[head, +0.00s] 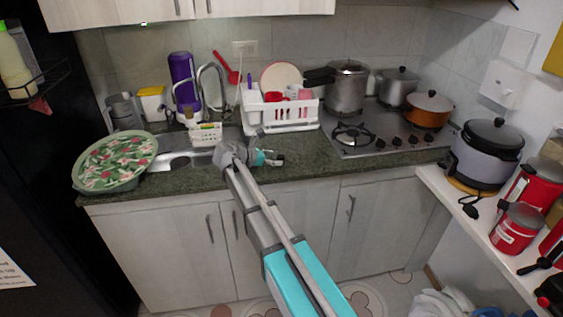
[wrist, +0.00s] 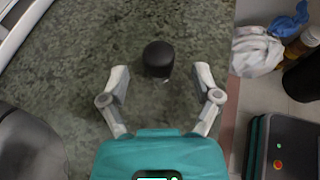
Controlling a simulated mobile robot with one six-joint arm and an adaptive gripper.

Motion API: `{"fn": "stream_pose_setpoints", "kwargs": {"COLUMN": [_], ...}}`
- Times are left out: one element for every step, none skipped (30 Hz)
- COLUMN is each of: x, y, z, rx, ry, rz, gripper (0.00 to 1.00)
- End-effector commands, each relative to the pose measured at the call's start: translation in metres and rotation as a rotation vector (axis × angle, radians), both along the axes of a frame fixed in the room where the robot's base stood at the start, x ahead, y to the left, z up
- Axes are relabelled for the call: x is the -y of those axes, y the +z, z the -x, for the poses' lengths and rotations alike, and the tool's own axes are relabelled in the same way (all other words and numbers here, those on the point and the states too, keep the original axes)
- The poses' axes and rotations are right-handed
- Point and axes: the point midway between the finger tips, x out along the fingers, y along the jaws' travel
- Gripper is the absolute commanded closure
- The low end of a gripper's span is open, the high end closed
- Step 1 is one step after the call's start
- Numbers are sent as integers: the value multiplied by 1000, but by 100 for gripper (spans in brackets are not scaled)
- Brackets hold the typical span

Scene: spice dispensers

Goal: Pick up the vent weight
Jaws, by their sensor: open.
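A small black cylindrical piece, which looks like the vent weight (wrist: 158,56), stands on the dark green granite counter (wrist: 90,60) in the wrist view. My gripper (wrist: 162,82) is open, with one finger to the left and one to the right of the piece. The fingertips are near its lower edge in the picture, and gaps show on both sides. Nothing is held. In the head view my gripper (head: 276,158) is low over the counter in front of the dish rack, and I cannot make out the black piece there.
A white dish rack (head: 285,115) stands behind my gripper. The counter's front edge (wrist: 232,60) is close on the right in the wrist view.

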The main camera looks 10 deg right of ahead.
Motion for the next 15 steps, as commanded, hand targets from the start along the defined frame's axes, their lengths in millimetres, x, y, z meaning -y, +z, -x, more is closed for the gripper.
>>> {"fn": "stream_pose_setpoints", "kwargs": {"x": [6, 9, 13, 16, 18, 21, 23, 24, 25, 26, 26, 26, 26, 26, 26], "y": [-7, -9, -9, -10, -11, -12, -13, -13, -13, -13, -13, -13, -13, -12, -12], "z": [-3, -4, -5, -6, -7, -8, -8, -9, -9, -9, -9, -9, -9, -9, -9], "rx": [0, 0, 0, 0, 1, 0, 0, 0, 0, 0, 0, 0, 0, 0, 0], "ry": [-2, -3, -3, -2, -1, -1, -1, -1, -1, -1, -1, -1, -1, -1, -1], "rz": [0, 0, 0, 0, 0, 0, 0, 0, 0, 0, 0, 0, 0, 0, 0], "gripper": [19, 19, 19, 19, 19, 19, 19, 19, 19, 19, 19, 19, 19, 19, 19]}}
